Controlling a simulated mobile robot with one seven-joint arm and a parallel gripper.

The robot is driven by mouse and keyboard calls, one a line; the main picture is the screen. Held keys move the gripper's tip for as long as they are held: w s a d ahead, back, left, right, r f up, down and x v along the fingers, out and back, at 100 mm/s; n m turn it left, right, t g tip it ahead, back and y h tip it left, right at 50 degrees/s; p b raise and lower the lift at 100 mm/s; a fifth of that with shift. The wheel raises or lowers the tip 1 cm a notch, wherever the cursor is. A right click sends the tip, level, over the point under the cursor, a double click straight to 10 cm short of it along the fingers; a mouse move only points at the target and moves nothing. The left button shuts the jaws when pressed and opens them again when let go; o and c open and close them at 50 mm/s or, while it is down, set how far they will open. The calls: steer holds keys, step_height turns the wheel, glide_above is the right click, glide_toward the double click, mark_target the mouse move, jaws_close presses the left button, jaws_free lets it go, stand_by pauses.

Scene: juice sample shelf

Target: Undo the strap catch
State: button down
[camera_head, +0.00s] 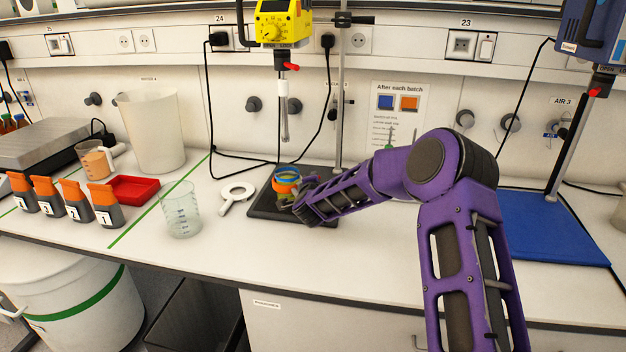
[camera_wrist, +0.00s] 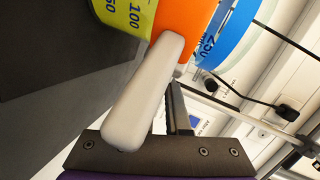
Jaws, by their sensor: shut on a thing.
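A vessel (camera_head: 284,181) with an orange strap stands on a black plate (camera_head: 262,207) below the yellow stirrer. In the wrist view, the orange strap (camera_wrist: 183,24) lies between a yellow band (camera_wrist: 128,14) with numbers and a blue band (camera_wrist: 232,32). A pale, rounded bar, seemingly the strap catch (camera_wrist: 148,92), stands out from the strap towards my palm. My gripper (camera_head: 301,192) is at the vessel's right side, shut on this catch. One dark ridged finger (camera_wrist: 180,107) shows behind the bar; the other is hidden. I cannot tell how far the catch is lifted.
The yellow stirrer (camera_head: 278,22) hangs above the vessel, its shaft (camera_head: 284,118) just over it. A stand rod (camera_head: 340,90) rises behind. A blue mat (camera_head: 556,232) lies right.

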steer(key=shift+m+h, duration=0.3)
steer(key=shift+h, duration=0.1)
steer(key=c, duration=0.9)
jaws_free()
steer(key=v, duration=1.7)
steer(key=shift+s+d+r, duration=0.1)
steer(key=shift+s, duration=0.2)
